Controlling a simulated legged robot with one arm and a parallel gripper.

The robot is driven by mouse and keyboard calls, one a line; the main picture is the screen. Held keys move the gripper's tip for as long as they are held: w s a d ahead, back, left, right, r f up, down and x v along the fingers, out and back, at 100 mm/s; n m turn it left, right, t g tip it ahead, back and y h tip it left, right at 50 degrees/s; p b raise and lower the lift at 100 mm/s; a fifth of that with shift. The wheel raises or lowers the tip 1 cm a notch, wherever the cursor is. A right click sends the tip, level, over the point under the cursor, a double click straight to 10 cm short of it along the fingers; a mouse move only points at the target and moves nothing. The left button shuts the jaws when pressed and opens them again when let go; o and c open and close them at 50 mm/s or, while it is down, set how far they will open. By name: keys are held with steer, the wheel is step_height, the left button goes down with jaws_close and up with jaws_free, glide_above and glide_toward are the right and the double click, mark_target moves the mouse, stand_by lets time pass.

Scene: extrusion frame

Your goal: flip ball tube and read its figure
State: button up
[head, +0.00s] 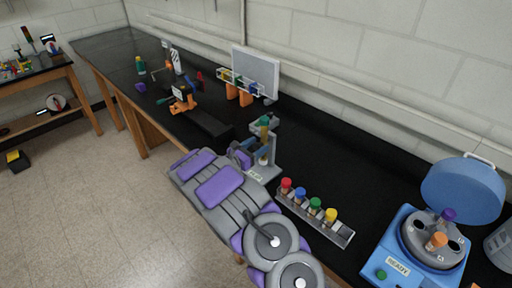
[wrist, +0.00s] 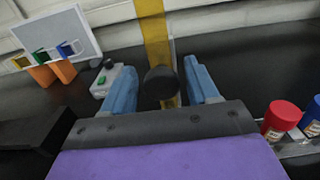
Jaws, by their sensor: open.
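The ball tube (wrist: 154,38) is an upright amber tube with a dark round knob (wrist: 161,83) on its front, in the wrist view. In the head view its grey stand (head: 270,172) is at the bench's front edge, partly hidden by my arm. A small label on the stand is too small to read. My gripper (wrist: 162,88) is open, with its blue fingers on either side of the knob. I cannot tell whether either finger touches it. In the head view my gripper (head: 257,149) is at the stand.
A rack (head: 318,221) of tubes with red, blue, green and yellow caps is at right. Further right is a blue centrifuge (head: 405,257) with its lid up. A white panel (head: 256,72) stands behind. A grey box (wrist: 114,84) with a green button is left of the tube.

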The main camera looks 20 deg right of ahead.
steer(key=shift+c, duration=0.4)
jaws_close()
